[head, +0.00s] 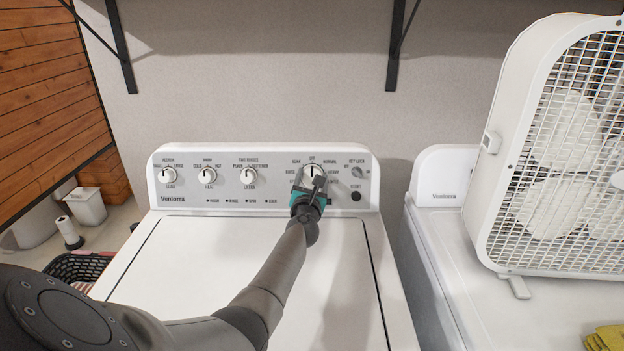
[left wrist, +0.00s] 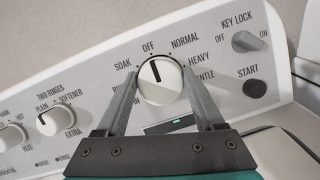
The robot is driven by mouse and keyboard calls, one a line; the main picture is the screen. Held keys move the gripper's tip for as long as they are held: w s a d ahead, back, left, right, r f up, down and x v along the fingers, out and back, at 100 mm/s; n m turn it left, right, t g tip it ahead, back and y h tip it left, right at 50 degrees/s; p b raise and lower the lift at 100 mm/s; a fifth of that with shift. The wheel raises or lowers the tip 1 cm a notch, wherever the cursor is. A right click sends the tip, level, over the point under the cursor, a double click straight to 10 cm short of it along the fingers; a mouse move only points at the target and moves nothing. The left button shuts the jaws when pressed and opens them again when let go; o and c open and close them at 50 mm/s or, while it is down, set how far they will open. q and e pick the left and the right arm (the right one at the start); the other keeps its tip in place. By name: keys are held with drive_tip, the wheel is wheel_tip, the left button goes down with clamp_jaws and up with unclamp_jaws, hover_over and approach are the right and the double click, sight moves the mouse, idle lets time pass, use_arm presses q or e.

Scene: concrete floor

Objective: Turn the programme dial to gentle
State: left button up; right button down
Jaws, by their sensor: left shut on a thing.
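The programme dial (head: 312,171) is a white round knob at the right of the washer's control panel. In the left wrist view the dial (left wrist: 167,87) has its dark pointer line up at OFF. NORMAL, HEAVY and GENTLE follow clockwise to the right; the start of GENTLE is hidden by a finger. SOAK is on the left, with labels below it partly covered. My left gripper (head: 313,184) is shut on the dial, one finger on each side, as the left wrist view also shows (left wrist: 161,76). My right gripper is not in view.
The key lock switch (left wrist: 247,41) and black START button (left wrist: 254,89) sit just right of the dial. Three smaller knobs are on the panel's left, including the two rinses knob (head: 248,175). A box fan (head: 508,130) stands on the neighbouring machine (head: 440,230).

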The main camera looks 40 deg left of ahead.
use_arm(q)
drive_tip(key=m+h+p, duration=0.2)
drive_tip(key=m+p, duration=0.1)
drive_tip(key=m, duration=0.3)
drive_tip(key=shift+m, duration=0.3)
drive_tip(key=m+h+p, duration=0.1)
drive_tip(key=m+p, duration=0.1)
drive_tip(key=m, duration=0.1)
drive_tip(key=m+h+p, duration=0.1)
drive_tip(key=m+p, duration=0.1)
drive_tip(key=m, duration=0.2)
drive_tip(key=shift+g+h, duration=0.3)
drive_tip(key=m+p, duration=0.2)
drive_tip(key=m, duration=0.1)
drive_tip(key=m+g+h+p, duration=0.1)
drive_tip(key=m+p, duration=0.1)
drive_tip(key=m, duration=0.1)
drive_tip(key=shift+g, duration=0.3)
drive_tip(key=m+g+p, duration=0.1)
drive_tip(key=m, duration=0.2)
drive_tip(key=shift+p, duration=0.4)
drive_tip(key=shift+f+m+g+p, duration=0.1)
drive_tip(key=shift+m+g+p, duration=0.35)
drive_tip(key=shift+m, duration=0.45)
drive_tip(key=o, duration=1.4)
